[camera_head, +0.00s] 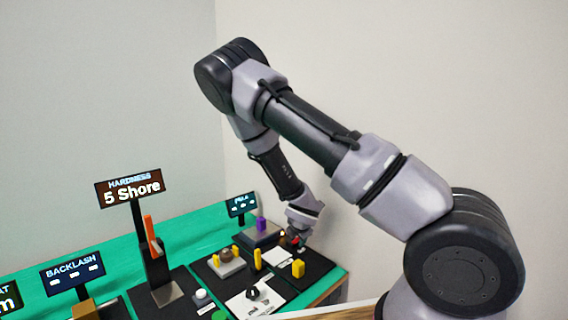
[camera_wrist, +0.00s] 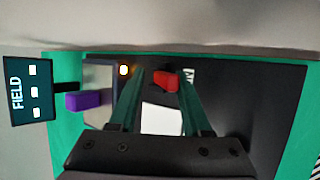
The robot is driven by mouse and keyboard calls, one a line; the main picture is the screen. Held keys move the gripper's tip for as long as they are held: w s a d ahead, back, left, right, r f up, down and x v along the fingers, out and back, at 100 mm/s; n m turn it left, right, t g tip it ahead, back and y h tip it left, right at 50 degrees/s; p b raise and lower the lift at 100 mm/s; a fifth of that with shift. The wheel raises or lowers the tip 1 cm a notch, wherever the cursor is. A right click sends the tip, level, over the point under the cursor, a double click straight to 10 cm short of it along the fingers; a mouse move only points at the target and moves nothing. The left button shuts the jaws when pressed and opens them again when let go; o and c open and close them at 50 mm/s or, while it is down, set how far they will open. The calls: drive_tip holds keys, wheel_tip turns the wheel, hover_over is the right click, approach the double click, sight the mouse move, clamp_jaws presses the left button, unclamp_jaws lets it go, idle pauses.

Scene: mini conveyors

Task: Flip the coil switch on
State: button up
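A small red switch (camera_wrist: 166,80) sits on a dark panel in the wrist view, beside a white label with partly hidden lettering. I take it for the coil switch; whether it is on or off is not clear. My gripper (camera_wrist: 162,98) is open and empty, with its two fingers spread on either side of the red switch. I cannot tell whether a finger touches it. In the head view my gripper (camera_head: 297,239) is low over the far right of the bench and mostly hides the switch.
A FIELD display (camera_wrist: 30,90) with dashes, a purple block (camera_wrist: 84,102) and a small glowing light (camera_wrist: 124,70) are left of the fingers in the wrist view. Yellow pieces (camera_head: 298,268), a HARDNESS tester (camera_head: 158,265) and a BACKLASH display (camera_head: 73,272) stand nearer on the green bench.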

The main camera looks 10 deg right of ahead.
drive_tip(key=shift+w+a+r+n+g+h, duration=0.3)
drive_tip(key=shift+w+g+h, duration=0.25)
drive_tip(key=shift+g, duration=0.45)
drive_tip(key=s+a+r+m, duration=0.1)
drive_tip(key=s+r+m, duration=0.1)
drive_tip(key=r, duration=0.7)
drive_tip(key=s+a+r+m+g, duration=0.1)
drive_tip(key=s+a+r+m, duration=0.1)
drive_tip(key=r, duration=0.7)
drive_tip(key=s+a+r+m+g, duration=0.1)
drive_tip(key=r+m, duration=0.3)
drive_tip(key=r, duration=0.6)
drive_tip(key=shift+s+a+m, duration=0.3)
drive_tip(key=shift+s+a, duration=0.1)
drive_tip(key=shift+s, duration=0.05)
drive_tip(key=shift+r+y, duration=0.1)
drive_tip(key=shift+y, duration=0.15)
